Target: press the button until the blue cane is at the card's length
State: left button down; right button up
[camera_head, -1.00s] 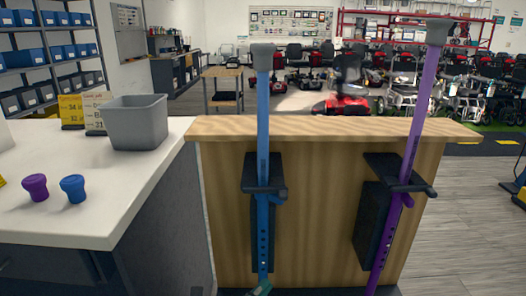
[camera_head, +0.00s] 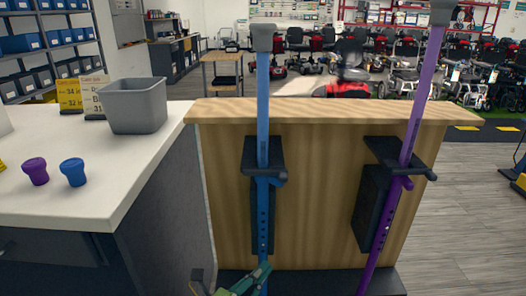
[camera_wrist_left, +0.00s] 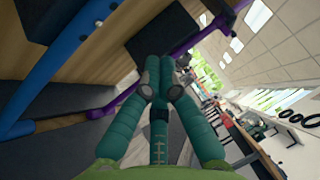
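The blue cane (camera_head: 263,115) stands upright in a black holder (camera_head: 262,158) on the wooden panel. It has a grey top, and a row of holes shows in its lower tube. I cannot make out the button. A yellow card (camera_head: 69,94) and a pale card (camera_head: 93,98) stand on the counter; their writing is mostly too small to read. My left gripper (camera_head: 262,270), green, is at the cane's lower end; I cannot tell if it touches. In the left wrist view my gripper's fingertips (camera_wrist_left: 159,72) meet with nothing seen between them. The right gripper is out of view.
A purple cane (camera_head: 409,140) stands in a second holder to the right. On the white counter (camera_head: 120,165) are a grey bin (camera_head: 136,105), a purple knob (camera_head: 35,171) and a blue knob (camera_head: 73,172). Open floor (camera_head: 465,210) lies to the right.

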aim_at(263, 245)
pick_arm(q)
jog(key=s+f+b, duration=0.1)
jog(key=s, duration=0.1)
jog(key=s+f+b, duration=0.1)
jog(key=b, duration=0.1)
jog(key=shift+s+d+f, duration=0.1)
jog(key=shift+s+f, duration=0.1)
jog(key=shift+s, duration=0.15)
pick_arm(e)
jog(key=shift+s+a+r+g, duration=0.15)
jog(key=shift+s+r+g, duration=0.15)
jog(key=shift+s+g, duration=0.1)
pick_arm(q)
jog(key=shift+w, duration=0.15)
jog(key=shift+w+a+b, duration=0.2)
jog(key=shift+w+b, duration=0.5)
jog(key=shift+w, duration=3.6)
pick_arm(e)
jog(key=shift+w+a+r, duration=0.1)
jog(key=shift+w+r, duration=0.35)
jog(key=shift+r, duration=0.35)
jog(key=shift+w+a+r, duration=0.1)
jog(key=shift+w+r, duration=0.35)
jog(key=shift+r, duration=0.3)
pick_arm(q)
jog(key=shift+w, duration=0.1)
jog(key=shift+w, duration=0.3)
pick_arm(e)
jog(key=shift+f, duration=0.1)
